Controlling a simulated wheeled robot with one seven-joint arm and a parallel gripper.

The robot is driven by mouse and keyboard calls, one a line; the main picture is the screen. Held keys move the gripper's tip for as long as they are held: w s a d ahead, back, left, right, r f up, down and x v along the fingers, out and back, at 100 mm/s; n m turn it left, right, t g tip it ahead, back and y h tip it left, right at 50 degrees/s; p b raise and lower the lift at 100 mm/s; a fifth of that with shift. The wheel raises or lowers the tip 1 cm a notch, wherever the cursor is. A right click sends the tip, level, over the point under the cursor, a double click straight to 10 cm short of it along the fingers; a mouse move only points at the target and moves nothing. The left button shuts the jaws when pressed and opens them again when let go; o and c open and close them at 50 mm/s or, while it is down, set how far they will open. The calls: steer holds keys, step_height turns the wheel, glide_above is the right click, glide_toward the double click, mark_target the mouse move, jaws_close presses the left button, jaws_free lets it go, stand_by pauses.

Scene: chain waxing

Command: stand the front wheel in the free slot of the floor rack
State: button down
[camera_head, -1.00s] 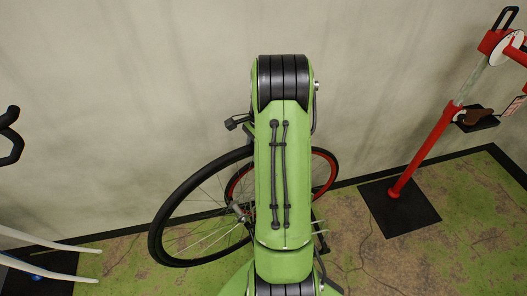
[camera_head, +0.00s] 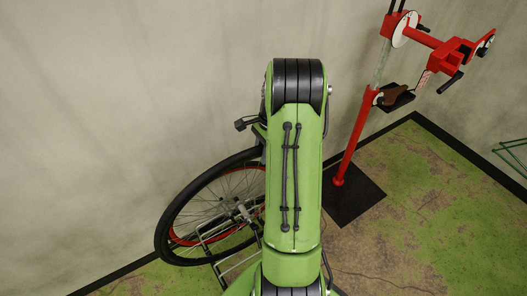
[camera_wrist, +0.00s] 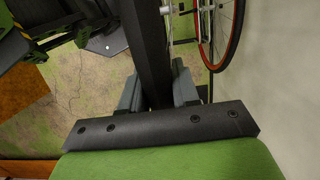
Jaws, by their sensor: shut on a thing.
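The front wheel, with a thick black tyre (camera_head: 165,228) and thin spokes, hangs upright left of my arm in the head view. In the wrist view my gripper (camera_wrist: 157,88) is shut on its black tyre (camera_wrist: 147,45), one grey finger on each side. A second wheel with a red rim (camera_head: 180,240) shows behind the held wheel's spokes; its red rim also shows at upper right in the wrist view (camera_wrist: 236,30). Pale metal bars of the floor rack (camera_head: 226,262) show below the held wheel. My arm hides much of the rack, and I cannot tell which slot is free.
A red repair stand (camera_head: 354,135) rises from a dark floor plate (camera_head: 350,200) right of my arm. The pale wall (camera_head: 100,120) runs close behind the wheels. The floor right of the plate (camera_head: 430,200) is open. A green wire frame (camera_head: 514,152) shows at the right edge.

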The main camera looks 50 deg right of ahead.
steer(key=shift+a+f+b, duration=0.1)
steer(key=shift+f+b, duration=0.35)
steer(key=shift+b, duration=0.05)
steer(key=shift+f+b, duration=0.5)
stand_by(0.6)
steer(key=shift+d+b+x, duration=0.2)
steer(key=shift+b+x, duration=0.35)
steer(key=shift+x, duration=0.4)
steer(key=shift+d+b+x, duration=0.2)
steer(key=shift+b+x, duration=0.35)
steer(key=shift+x, duration=0.4)
steer(key=shift+f, duration=0.15)
steer(key=d+b+x, duration=0.1)
steer(key=b+x, duration=0.3)
steer(key=x, duration=0.2)
steer(key=shift+s+f, duration=0.2)
steer(key=shift+f, duration=0.3)
